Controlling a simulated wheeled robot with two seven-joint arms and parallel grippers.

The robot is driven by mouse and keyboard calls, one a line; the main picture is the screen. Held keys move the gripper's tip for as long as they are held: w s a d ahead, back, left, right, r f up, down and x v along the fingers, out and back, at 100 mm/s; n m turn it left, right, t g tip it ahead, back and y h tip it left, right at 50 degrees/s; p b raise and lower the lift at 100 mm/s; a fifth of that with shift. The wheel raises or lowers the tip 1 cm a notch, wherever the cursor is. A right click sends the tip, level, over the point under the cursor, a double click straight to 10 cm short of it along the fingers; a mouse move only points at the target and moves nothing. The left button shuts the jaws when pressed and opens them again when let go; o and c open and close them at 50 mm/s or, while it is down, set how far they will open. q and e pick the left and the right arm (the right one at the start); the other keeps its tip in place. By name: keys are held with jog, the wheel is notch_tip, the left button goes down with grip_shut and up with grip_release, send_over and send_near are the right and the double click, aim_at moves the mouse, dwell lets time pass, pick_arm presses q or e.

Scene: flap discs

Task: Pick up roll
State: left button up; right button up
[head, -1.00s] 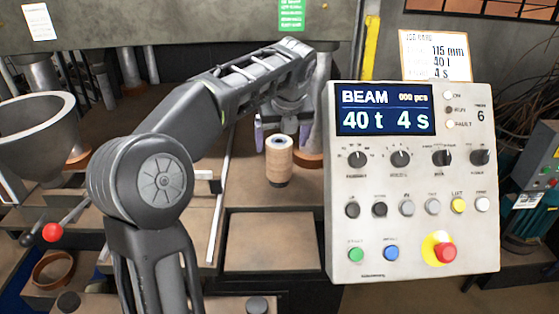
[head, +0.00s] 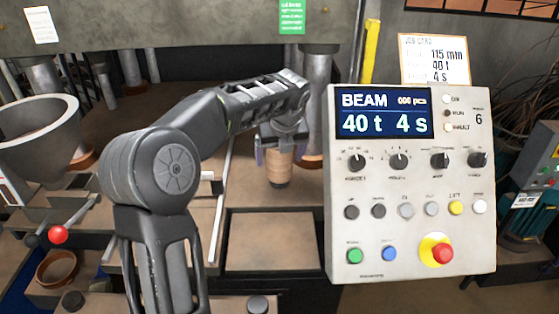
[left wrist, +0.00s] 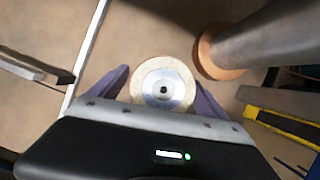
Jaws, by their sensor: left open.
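The roll (head: 279,166) is a tan upright cylinder with a dark base, standing on the brown bench top in the head view. In the left wrist view the roll (left wrist: 163,84) shows from above as a round tan ring with a pale centre and a dark hole. My left gripper (head: 281,153) is open over the roll, and its arm hides the roll's top in the head view. In the left wrist view the purple fingers of my left gripper (left wrist: 160,92) lie on either side of the roll, apart from it. My right gripper is not in view.
A control panel (head: 410,290) stands close on the right. A metal column with a copper-coloured foot (left wrist: 209,52) rises right beside the roll. A white rail (left wrist: 88,50) runs on the roll's left. A grey funnel (head: 35,130) is at far left.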

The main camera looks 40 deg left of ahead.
pick_arm(q)
jog(key=shift+c, duration=0.2)
dwell(0.3)
jog(key=shift+r, duration=0.1)
grip_shut()
dwell(0.7)
